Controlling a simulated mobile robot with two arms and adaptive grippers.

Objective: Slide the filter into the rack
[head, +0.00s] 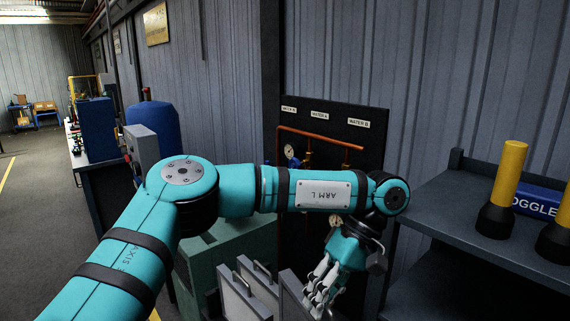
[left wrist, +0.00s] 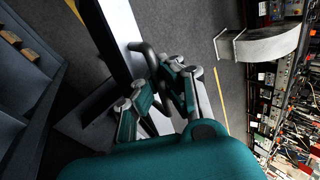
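Several grey filter panels with bar handles stand low in the middle of the head view. Two filters (head: 238,297) show to the left, edge by edge. A further grey filter (head: 291,296) is under my left gripper (head: 322,288), and its lower part is cut off by the picture edge. In the left wrist view, the fingers of my left gripper (left wrist: 160,100) close around the dark bar handle (left wrist: 148,56) of the pale filter (left wrist: 122,22). The exact contact is partly hidden. The rack's slots cannot be made out. My right gripper is not in view.
A green cabinet (head: 225,255) stands behind the filters. A dark panel (head: 345,125) with copper pipes and a gauge is on the wall. At right, a dark shelf (head: 480,245) holds yellow-and-black cylinders (head: 508,180). Open floor (head: 35,190) lies at far left.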

